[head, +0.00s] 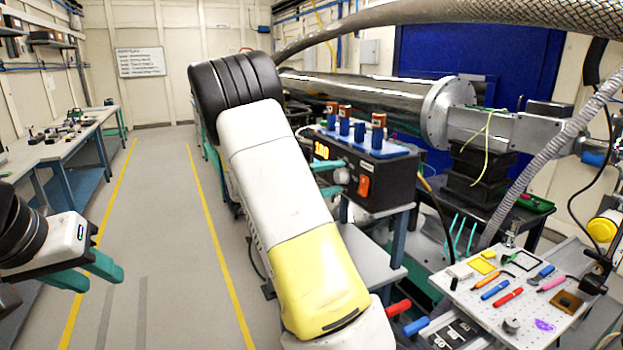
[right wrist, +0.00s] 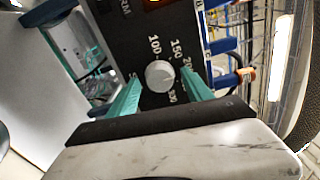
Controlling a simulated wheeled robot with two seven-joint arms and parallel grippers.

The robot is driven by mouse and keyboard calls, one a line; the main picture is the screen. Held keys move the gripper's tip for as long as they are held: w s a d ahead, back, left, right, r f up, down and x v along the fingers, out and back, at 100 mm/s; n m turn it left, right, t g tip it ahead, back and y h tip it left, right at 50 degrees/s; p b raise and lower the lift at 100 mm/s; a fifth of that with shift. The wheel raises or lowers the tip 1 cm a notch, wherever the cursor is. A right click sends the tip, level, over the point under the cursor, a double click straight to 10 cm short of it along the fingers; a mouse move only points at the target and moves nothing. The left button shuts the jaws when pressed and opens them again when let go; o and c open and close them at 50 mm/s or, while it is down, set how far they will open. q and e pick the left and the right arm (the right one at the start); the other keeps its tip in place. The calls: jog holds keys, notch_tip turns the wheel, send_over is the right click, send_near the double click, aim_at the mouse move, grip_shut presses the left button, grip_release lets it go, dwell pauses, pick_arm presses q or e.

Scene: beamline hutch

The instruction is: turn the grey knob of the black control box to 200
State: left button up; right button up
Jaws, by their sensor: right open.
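The black control box (head: 388,182) stands on a bench right of my right arm in the head view. Its orange display (head: 321,151) appears to read 100. The grey knob (right wrist: 160,75) shows in the right wrist view on the box's front, with printed marks including 100, 150 and 200 around it. I cannot make out a pointer on it. My right gripper (right wrist: 160,84) is open, its teal fingertips on either side of the knob, with gaps visible. My left gripper (head: 106,280) is open and empty at the left, over the floor, far from the box.
An orange rocker switch (head: 364,186) sits on the box front beside the knob. Blue and copper-coloured parts (head: 360,131) stand on the box top. A perforated board (head: 530,308) with several tools lies at the lower right. The floor aisle (head: 165,215) is clear.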

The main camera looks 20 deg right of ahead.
jog(key=a, duration=0.7)
jog(key=shift+s, duration=0.25)
jog(key=s+f+m+g+y, duration=0.2)
jog(key=s+f+m+y, duration=0.2)
jog(key=s+m+y, duration=0.95)
jog(key=s+a+r+m+t+y, duration=0.3)
jog(key=s+a+m, duration=0.2)
jog(key=m, duration=0.6)
jog(key=s+a+r+m+t+y, duration=0.3)
jog(key=s+a+m, duration=0.3)
jog(key=a+m, duration=0.3)
jog(key=shift+s+r+m+t+y, duration=0.3)
jog(key=shift+m+t, duration=0.2)
jog(key=shift+m, duration=0.35)
jog(key=shift+c, duration=0.2)
